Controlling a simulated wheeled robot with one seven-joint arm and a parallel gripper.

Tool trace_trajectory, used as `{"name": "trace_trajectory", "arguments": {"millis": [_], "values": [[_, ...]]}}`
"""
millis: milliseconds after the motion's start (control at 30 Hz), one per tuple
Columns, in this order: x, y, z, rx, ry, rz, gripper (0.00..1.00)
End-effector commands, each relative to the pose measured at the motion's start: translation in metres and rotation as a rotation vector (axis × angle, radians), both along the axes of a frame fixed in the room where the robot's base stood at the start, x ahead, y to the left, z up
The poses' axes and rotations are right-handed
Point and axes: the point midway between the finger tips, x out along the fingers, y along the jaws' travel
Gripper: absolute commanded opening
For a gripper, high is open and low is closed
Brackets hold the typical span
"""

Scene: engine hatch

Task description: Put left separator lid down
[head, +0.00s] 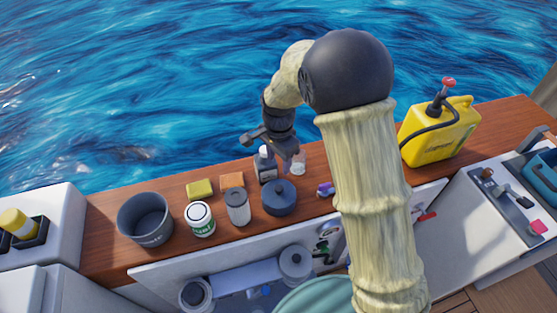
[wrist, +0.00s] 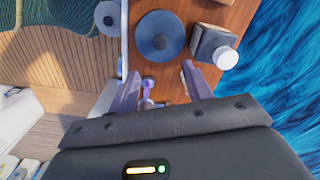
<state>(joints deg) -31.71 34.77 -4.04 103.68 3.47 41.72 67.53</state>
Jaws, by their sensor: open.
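A round dark blue-grey lid with a central knob (head: 279,199) lies on the wooden ledge, behind the open hatch. It also shows in the wrist view (wrist: 160,35), just beyond my fingertips. My gripper (head: 272,143) is open and empty, above the ledge and apart from the lid. In the wrist view its two fingers (wrist: 160,82) are spread, with the lid ahead between their lines. Two pale cylindrical separators stand in the hatch, the left one (head: 195,296) and the right one (head: 296,262). My arm hides part of the hatch.
A dark bottle (head: 265,165) and a small clear jar (head: 298,163) stand close to the lid. A grey canister (head: 237,208), a white-green can (head: 200,220), a bucket (head: 146,220) and sponges (head: 200,189) are to the left. A yellow jerrycan (head: 437,135) is right.

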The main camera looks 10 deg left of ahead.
Motion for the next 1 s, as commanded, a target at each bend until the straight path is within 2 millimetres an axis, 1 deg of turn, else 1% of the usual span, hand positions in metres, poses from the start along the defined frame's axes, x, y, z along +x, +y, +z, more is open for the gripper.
{"name": "trace_trajectory", "arguments": {"millis": [433, 567, 667, 767, 800, 867, 900, 1000], "values": [[0.000, 0.000, 0.000, 0.000, 0.000, 0.000, 0.49], [0.000, -0.008, 0.003, 0.003, -0.005, 0.013, 0.49], [-0.003, -0.028, 0.011, 0.010, -0.019, 0.053, 0.49], [-0.010, -0.059, 0.023, 0.018, -0.041, 0.122, 0.49], [-0.014, -0.074, 0.028, 0.020, -0.054, 0.157, 0.49], [-0.022, -0.095, 0.035, 0.021, -0.072, 0.213, 0.49], [-0.028, -0.108, 0.039, 0.021, -0.085, 0.250, 0.49], [-0.046, -0.140, 0.048, 0.014, -0.117, 0.344, 0.49]]}}
